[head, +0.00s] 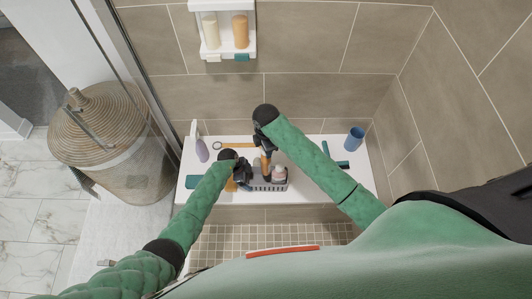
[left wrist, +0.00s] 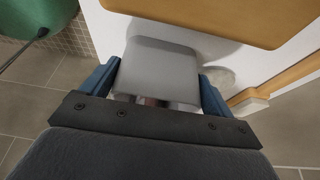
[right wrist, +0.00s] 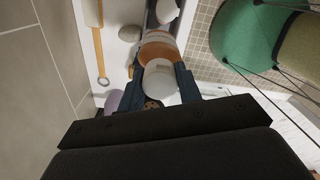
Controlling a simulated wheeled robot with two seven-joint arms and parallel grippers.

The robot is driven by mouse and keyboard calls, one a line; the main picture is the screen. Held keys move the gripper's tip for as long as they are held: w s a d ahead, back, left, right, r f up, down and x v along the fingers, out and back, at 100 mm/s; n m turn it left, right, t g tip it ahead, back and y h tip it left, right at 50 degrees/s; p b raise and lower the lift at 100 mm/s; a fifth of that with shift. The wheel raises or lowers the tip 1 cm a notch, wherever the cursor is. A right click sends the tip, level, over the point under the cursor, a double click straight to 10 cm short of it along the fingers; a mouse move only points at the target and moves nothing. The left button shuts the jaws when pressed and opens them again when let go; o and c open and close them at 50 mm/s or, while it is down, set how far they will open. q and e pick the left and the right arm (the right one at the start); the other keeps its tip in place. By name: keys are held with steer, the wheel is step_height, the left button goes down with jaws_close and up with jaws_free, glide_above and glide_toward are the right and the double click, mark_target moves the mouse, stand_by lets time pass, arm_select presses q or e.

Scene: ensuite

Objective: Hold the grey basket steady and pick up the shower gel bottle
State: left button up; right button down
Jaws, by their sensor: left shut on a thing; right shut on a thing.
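The grey basket (head: 270,187) sits on the white ledge, near its front edge. My left gripper (head: 245,177) is at the basket's left end. In the left wrist view its blue fingers are shut on a grey piece of the basket (left wrist: 158,70). My right gripper (head: 266,150) is above the basket. In the right wrist view it is shut on the white cap of an orange bottle (right wrist: 160,80), taken as the shower gel bottle. The bottle's orange body (head: 265,166) shows below the gripper in the head view. Whether its base touches the basket cannot be told.
A pinkish-white container (head: 280,172) stands in the basket. On the white ledge (head: 315,182) are a purple bottle (head: 202,150), a wooden-handled item (head: 231,146), a blue cup (head: 354,139) and a green item (head: 336,160). A wall shelf (head: 227,51) with bottles hangs behind.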

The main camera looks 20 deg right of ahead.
steer(key=shift+r, duration=0.35)
arm_select(q)
steer(key=o, duration=0.9)
steer(key=shift+c, duration=0.2)
steer(key=v, duration=1.2)
steer(key=shift+s, duration=0.1)
arm_select(e)
steer(key=shift+s+f, duration=0.1)
